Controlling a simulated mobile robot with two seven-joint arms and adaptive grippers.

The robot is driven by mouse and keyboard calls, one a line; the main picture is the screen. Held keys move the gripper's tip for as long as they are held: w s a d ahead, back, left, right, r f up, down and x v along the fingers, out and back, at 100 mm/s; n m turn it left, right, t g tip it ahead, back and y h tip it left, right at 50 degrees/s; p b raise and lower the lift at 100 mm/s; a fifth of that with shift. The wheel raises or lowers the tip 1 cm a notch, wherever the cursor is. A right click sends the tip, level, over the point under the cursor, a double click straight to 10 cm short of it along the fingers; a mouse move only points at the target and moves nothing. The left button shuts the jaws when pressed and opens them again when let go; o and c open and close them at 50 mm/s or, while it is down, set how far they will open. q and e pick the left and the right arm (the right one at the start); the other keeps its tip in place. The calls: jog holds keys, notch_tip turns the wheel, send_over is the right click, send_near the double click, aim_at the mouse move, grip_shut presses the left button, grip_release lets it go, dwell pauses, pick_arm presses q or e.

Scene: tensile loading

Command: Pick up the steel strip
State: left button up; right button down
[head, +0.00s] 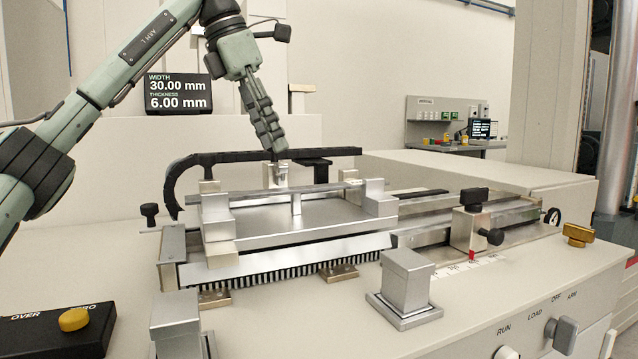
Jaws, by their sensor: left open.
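The steel strip (328,188) appears as a thin, flat grey bar lying level across the metal fixture. It spans from a block stack on the left to a block on the right, with a small post under its middle. My left gripper (277,152) comes down from above, open, with its tips above and apparently behind the strip's middle. The tips overlap a pale metal block (272,178), so their exact distance from the strip is hard to tell. My right gripper is out of view.
A black cable chain (230,157) arches behind the fixture. Two square steel blocks (406,280) stand in front. A clamp carriage (470,228) with black knobs sits on the rail at right. A display (178,93) reads width 30.00 mm, thickness 6.00 mm. A black button box (95,335) is front left.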

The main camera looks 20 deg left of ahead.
aim_at(296, 188)
pick_arm(q)
jog(key=shift+w+d+f, duration=0.2)
jog(key=shift+w+f, duration=0.35)
jog(key=shift+d+f, duration=0.2)
jog(key=shift+f, duration=0.65)
jog(key=x, duration=0.4)
jog(key=shift+w+d+f, duration=0.1)
jog(key=shift+w+f, duration=0.1)
grip_shut()
jog(key=shift+r, duration=0.1)
